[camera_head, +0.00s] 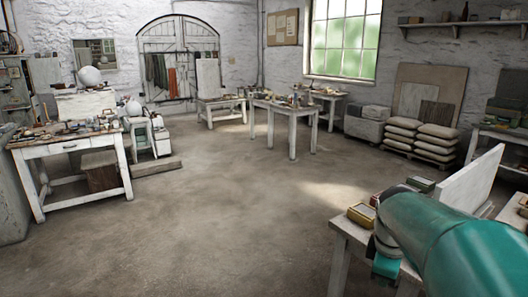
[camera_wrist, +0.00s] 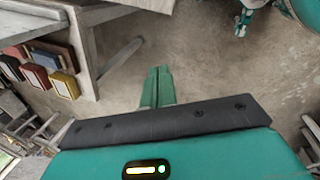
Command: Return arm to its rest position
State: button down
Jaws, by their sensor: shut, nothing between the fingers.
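My arm (camera_head: 440,240), teal with a grey joint, reaches in from the lower right of the head view, over or beside the near table. My gripper (camera_wrist: 157,88) shows in the wrist view as two green fingers pressed together. Nothing is between them, and bare floor lies behind them. The fingers are not clearly visible in the head view.
A near table (camera_head: 345,228) at right bears a small yellow box (camera_head: 362,214) and an upright white board (camera_head: 468,182). The wrist view shows several small boxes (camera_wrist: 50,60) beside a table. The middle floor (camera_head: 220,210) is clear. A cluttered workbench (camera_head: 75,145) stands at left.

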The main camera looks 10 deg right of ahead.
jog(key=s+a+m+t, duration=0.1)
jog(key=s+a+m, duration=0.2)
jog(key=a, duration=0.3)
jog(key=s+a+r+m+t+y, duration=0.1)
jog(key=s+a+m, duration=0.2)
jog(key=a, duration=0.4)
jog(key=s+a+r+m+t+y, duration=0.1)
jog(key=s+a+m, duration=0.2)
jog(key=a, duration=0.3)
jog(key=shift+s+a+t, duration=0.2)
jog(key=shift+s+t, duration=0.2)
jog(key=shift+s, duration=0.35)
jog(key=shift+m, duration=0.3)
jog(key=w+d+m+g+y, duration=0.1)
jog(key=w+d+m, duration=0.4)
jog(key=d+m, duration=0.4)
jog(key=w+d+m+g, duration=0.2)
jog(key=w+d+m, duration=0.4)
jog(key=d, duration=0.4)
jog(key=s+d+f+m+g, duration=0.1)
jog(key=d+f+m, duration=0.1)
jog(key=d+m, duration=0.6)
jog(key=s+d+f+m+g+h, duration=0.1)
jog(key=d+m, duration=0.7)
jog(key=d, duration=0.8)
jog(key=shift+s+d+f+g, duration=0.15)
jog(key=shift+d+f+g, duration=0.2)
jog(key=shift+f, duration=0.4)
